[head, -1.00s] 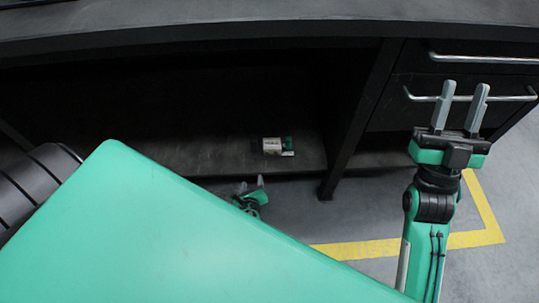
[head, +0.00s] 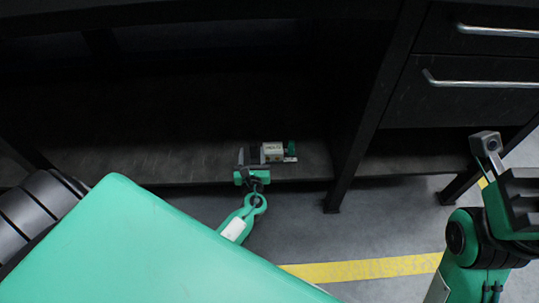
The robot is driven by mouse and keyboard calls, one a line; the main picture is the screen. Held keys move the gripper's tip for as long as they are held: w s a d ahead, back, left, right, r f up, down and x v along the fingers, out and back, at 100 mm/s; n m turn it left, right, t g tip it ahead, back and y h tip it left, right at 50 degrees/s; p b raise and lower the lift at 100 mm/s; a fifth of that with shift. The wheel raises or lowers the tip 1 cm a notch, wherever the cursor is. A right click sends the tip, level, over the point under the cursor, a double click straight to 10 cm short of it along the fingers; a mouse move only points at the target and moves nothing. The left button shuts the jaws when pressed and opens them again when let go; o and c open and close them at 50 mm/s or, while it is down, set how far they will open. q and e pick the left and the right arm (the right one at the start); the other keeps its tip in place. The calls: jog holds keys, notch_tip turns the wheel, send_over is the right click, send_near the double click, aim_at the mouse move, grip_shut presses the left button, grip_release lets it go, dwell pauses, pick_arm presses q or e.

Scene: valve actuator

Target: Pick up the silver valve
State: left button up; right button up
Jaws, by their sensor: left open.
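The silver valve (head: 273,151) is a small pale, blocky part with a green end (head: 291,148) on its right side. It lies on the dark lower shelf under the bench, near the front edge. My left gripper (head: 251,158) is at the shelf's front edge, just left of the valve. Its two fingers are apart and point into the shelf space. I cannot tell whether the right finger touches the valve. My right gripper (head: 489,150) is at the right side, partly seen and turned sideways, away from the valve; its jaw opening does not show clearly.
The shelf (head: 190,168) is bare to the left of the valve. A dark upright panel (head: 362,130) stands to its right, with drawers and bar handles (head: 485,84) beyond. A yellow floor line (head: 370,270) crosses the floor below.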

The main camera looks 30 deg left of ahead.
aim_at(253, 141)
pick_arm(q)
jog(key=b+x, duration=0.2)
jog(key=x, duration=0.3)
jog(key=shift+w+f, duration=0.1)
jog(key=shift+w, duration=0.25)
jog(key=shift+w+a, duration=0.15)
jog(key=shift+w, duration=0.15)
grip_shut()
